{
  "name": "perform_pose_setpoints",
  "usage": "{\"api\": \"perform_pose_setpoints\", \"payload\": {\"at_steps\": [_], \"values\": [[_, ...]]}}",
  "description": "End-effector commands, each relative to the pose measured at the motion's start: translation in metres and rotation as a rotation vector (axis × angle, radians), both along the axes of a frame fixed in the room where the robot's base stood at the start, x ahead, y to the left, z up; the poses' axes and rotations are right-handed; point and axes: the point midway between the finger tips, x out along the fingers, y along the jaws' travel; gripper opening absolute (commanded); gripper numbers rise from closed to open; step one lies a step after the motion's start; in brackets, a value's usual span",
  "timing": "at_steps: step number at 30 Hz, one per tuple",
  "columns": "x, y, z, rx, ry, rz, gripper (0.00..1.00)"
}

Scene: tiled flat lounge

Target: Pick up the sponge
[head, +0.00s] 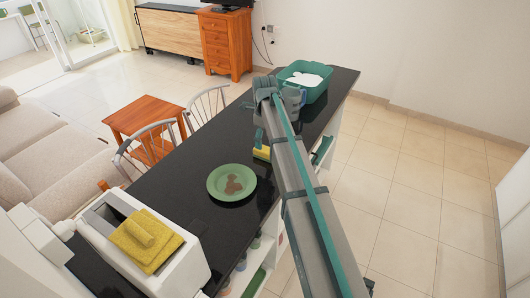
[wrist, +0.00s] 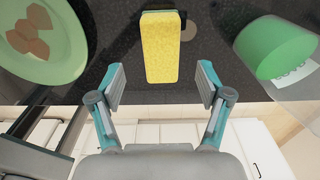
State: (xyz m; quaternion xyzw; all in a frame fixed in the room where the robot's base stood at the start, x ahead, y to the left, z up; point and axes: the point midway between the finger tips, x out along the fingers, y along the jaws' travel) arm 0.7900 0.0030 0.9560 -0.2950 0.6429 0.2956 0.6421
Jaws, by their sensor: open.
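The sponge (wrist: 161,48) is a yellow block with a green edge at its far end. In the wrist view it lies on the black counter at top centre, pointing lengthwise toward me. In the head view the sponge (head: 262,153) shows as a small yellow strip right of the green plate, partly hidden by my arm. My gripper (wrist: 160,90) is open and empty. Its two fingers stand left and right of the sponge's near end, with a gap on each side. Whether the fingertips are down at sponge height I cannot tell.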

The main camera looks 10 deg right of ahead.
Motion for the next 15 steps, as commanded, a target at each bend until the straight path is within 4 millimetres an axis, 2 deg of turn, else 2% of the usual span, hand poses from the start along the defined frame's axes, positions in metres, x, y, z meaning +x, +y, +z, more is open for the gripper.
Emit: {"api": "perform_pose_setpoints", "payload": {"at_steps": [8, 15], "values": [[-0.001, -0.002, -0.014, -0.001, 0.001, 0.0, 0.77], [-0.002, -0.004, -0.043, -0.001, 0.001, 0.0, 0.77]]}}
